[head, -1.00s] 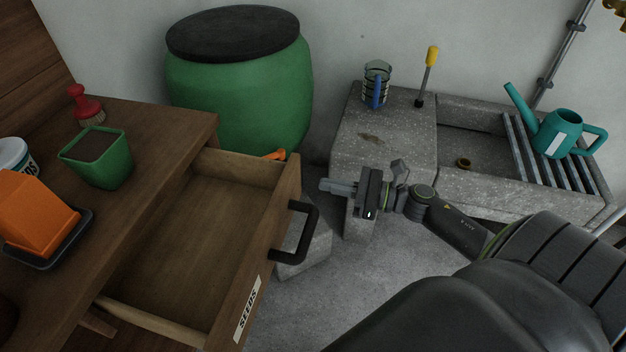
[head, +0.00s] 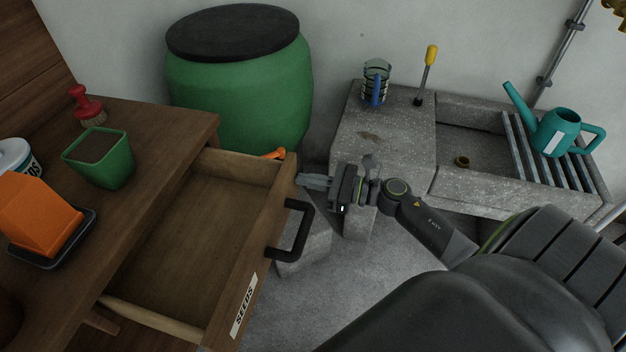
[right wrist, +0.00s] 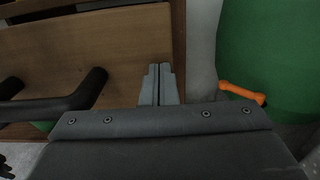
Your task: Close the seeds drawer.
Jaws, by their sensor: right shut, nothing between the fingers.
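The seeds drawer (head: 192,215) stands pulled out of the wooden bench in the head view, and its inside looks empty. Its front carries a SEEDS label (head: 243,305) and a black handle (head: 293,232). My right gripper (head: 303,181) is shut and empty, just right of the drawer front's far end, beyond the handle. In the right wrist view the shut fingertips (right wrist: 158,72) point at the wooden drawer front (right wrist: 95,50), with the black handle (right wrist: 75,98) to their left. I cannot tell whether they touch the wood. My left gripper is not in view.
The bench top (head: 160,130) holds a green pot (head: 112,165), a red brush (head: 82,100) and an orange block (head: 40,215). A green barrel (head: 240,90) stands behind the drawer. A stone sink (head: 385,140) with a teal watering can (head: 556,132) is at the right.

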